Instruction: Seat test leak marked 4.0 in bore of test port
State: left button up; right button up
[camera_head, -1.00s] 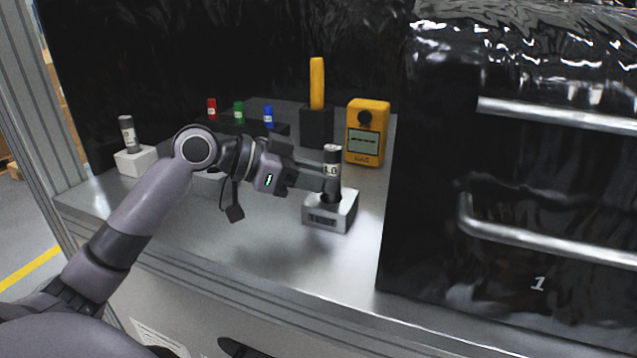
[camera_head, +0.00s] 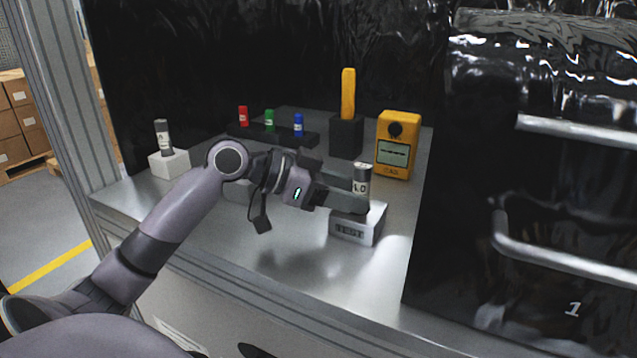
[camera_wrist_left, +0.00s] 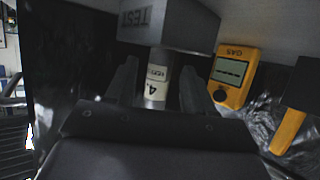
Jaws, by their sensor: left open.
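The test leak (camera_head: 362,180), a grey cylinder with a white label reading 4.0, stands upright on the test port (camera_head: 346,234), a light block marked TEST. Its lower end is at the bore, but how deep it sits is hidden by the fingers. My left gripper (camera_head: 355,200) is open around the leak, coming in from the left. In the left wrist view, which is upside down, the leak (camera_wrist_left: 156,88) stands between the two separated fingers, its end against the test port (camera_wrist_left: 170,25). My right gripper is not in view.
A second grey cylinder (camera_head: 162,136) stands in a white block (camera_head: 168,165) at left. Red, green and blue small cylinders stand on a dark rack (camera_head: 282,136) behind. A yellow gas meter (camera_head: 396,145) and a yellow-handled tool (camera_head: 348,95) in a black holder stand behind the port.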

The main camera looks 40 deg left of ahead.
pick_arm(q)
jog(key=b+v, duration=0.2)
jog(key=v, duration=0.9)
jog(key=shift+s+a, duration=0.25)
jog(key=shift+s, duration=0.1)
jog(key=shift+r, duration=0.1)
